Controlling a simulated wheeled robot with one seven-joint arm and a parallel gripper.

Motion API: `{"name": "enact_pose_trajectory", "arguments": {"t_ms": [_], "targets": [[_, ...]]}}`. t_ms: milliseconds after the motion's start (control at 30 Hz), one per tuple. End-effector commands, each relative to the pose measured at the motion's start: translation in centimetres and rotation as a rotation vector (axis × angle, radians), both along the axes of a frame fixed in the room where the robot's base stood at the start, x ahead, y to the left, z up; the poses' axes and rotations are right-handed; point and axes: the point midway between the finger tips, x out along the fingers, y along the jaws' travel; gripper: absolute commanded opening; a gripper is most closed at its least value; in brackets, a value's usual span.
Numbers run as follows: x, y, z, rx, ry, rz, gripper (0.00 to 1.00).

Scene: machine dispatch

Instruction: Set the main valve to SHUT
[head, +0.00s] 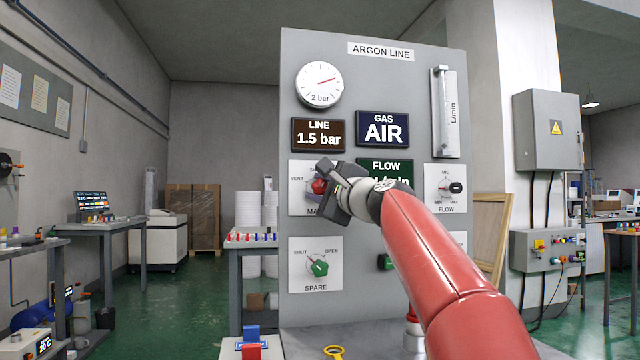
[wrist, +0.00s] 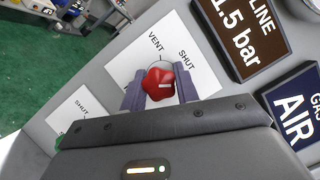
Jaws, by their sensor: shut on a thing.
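The main valve is a red knob (head: 319,186) on a white plate (head: 296,207) at the left of the grey panel. The plate's lower label is partly hidden by my gripper. In the wrist view, the red knob (wrist: 158,80) sits between my two fingers, with the words VENT and SHUT printed beyond it. A short white mark shows on the knob; I cannot tell which label it points to. My gripper (head: 326,184) is shut on the knob, and it also shows in the wrist view (wrist: 160,92) with a finger on either side.
The panel (head: 400,270) also carries a gauge (head: 319,84), a LINE display (head: 319,135) at 1.5 bar, and a GAS display (head: 382,128) reading AIR. A green SPARE knob (head: 319,268) is below the main valve. A FLOW knob (head: 455,188) is right of my arm.

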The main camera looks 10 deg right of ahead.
Motion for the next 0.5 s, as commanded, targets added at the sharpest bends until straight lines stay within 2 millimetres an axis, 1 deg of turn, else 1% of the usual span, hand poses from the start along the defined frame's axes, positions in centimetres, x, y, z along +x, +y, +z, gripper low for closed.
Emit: {"name": "enact_pose_trajectory", "arguments": {"t_ms": [200, 500], "targets": [[0.09, 0.01, -0.05, -0.201, 0.001, 0.001, 0.08], [0.07, 0.07, -0.08, -0.422, 0.001, 0.003, 0.08]]}}
